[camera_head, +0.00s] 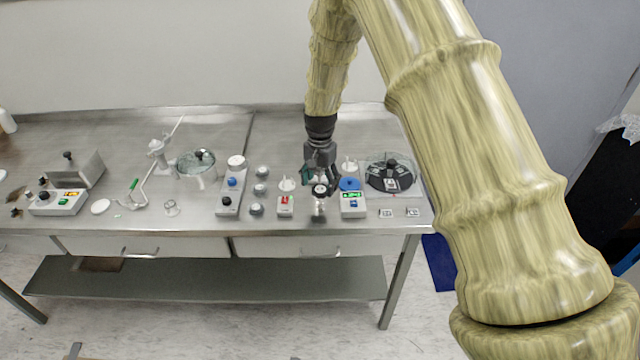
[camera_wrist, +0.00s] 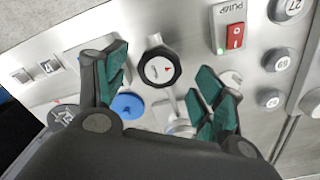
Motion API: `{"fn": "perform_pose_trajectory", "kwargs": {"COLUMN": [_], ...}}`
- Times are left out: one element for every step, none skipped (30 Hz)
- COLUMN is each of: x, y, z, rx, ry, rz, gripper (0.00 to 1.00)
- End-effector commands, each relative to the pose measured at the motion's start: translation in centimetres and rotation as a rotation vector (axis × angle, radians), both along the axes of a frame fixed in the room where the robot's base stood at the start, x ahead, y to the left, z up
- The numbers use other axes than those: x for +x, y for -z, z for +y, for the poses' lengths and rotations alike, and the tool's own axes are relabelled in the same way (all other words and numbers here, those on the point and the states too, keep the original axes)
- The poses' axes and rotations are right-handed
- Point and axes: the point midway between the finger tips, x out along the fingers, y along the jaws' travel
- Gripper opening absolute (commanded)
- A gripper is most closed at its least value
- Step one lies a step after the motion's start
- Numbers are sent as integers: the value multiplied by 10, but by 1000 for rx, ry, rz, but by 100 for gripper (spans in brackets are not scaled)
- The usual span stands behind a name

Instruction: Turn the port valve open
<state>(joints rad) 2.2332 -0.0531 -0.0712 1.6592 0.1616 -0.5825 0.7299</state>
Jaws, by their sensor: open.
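My gripper (camera_head: 320,183) is open above the bench near its front edge. In the wrist view, my gripper (camera_wrist: 162,62) has a green-padded finger on each side of a round black-rimmed dial (camera_wrist: 159,69) with a white face and a red mark. The dial is between the fingers in the picture, with visible gaps on both sides; I cannot tell the height gap. The same dial (camera_head: 320,189) shows under the gripper in the head view. A small metal fitting extends below it. No part is clearly labelled as the port valve, so I cannot tell which part is its handle.
Left of the dial is a pump box (camera_head: 285,204) with a red switch (camera_wrist: 235,37). Right of it are a blue knob (camera_head: 349,184) and a box with a green display (camera_head: 352,196). A dark carousel (camera_head: 390,178) stands farther right. Several grey knobs stand left.

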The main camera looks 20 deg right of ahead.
Motion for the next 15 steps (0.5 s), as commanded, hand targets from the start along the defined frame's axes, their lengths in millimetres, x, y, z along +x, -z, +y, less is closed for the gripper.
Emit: {"fn": "perform_pose_trajectory", "kwargs": {"x": [0,0,0,0,0,0,0,0,0,0,0,0,0,0,0], "y": [4,7,10,12,14,16,17,18,20,20,21,21,21,21,21], "z": [0,0,0,0,0,-1,-1,-1,-1,-1,-1,-1,-1,-1,-1], "rx": [0,0,1,0,0,0,0,0,0,0,0,0,0,0,0], "ry": [0,0,0,0,0,0,0,1,1,1,1,1,1,1,1], "rz": [1,3,2,1,0,0,0,0,0,0,0,0,0,0,0], "gripper": [69,69,69,69,69,69,69,69,69,69,69,69,69,69,69]}}
